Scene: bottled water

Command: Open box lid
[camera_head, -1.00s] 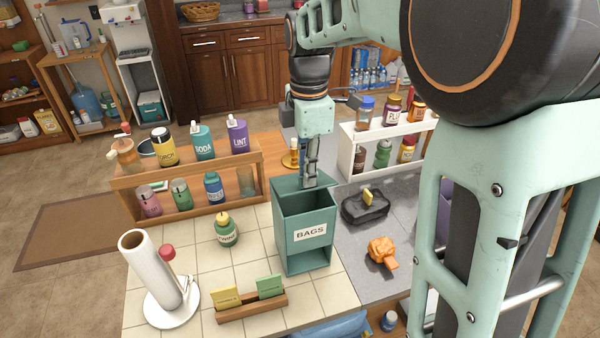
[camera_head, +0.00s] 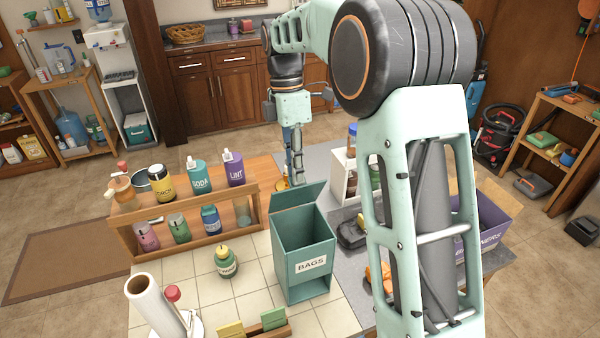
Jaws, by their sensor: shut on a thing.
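The teal box labelled BAGS (camera_head: 304,258) stands on the tiled counter with its top open and its empty-looking inside showing. Its teal lid (camera_head: 296,197) is raised at the box's back edge, tilted up. My gripper (camera_head: 297,180) points down at the lid's upper edge and is shut on it. The fingertips are small and partly hidden by the lid, so the exact contact is hard to see.
A wooden rack (camera_head: 190,215) with several bottles stands left of the box. A green jar (camera_head: 226,262), a paper roll (camera_head: 158,306) and a packet holder (camera_head: 250,334) are in front and left.

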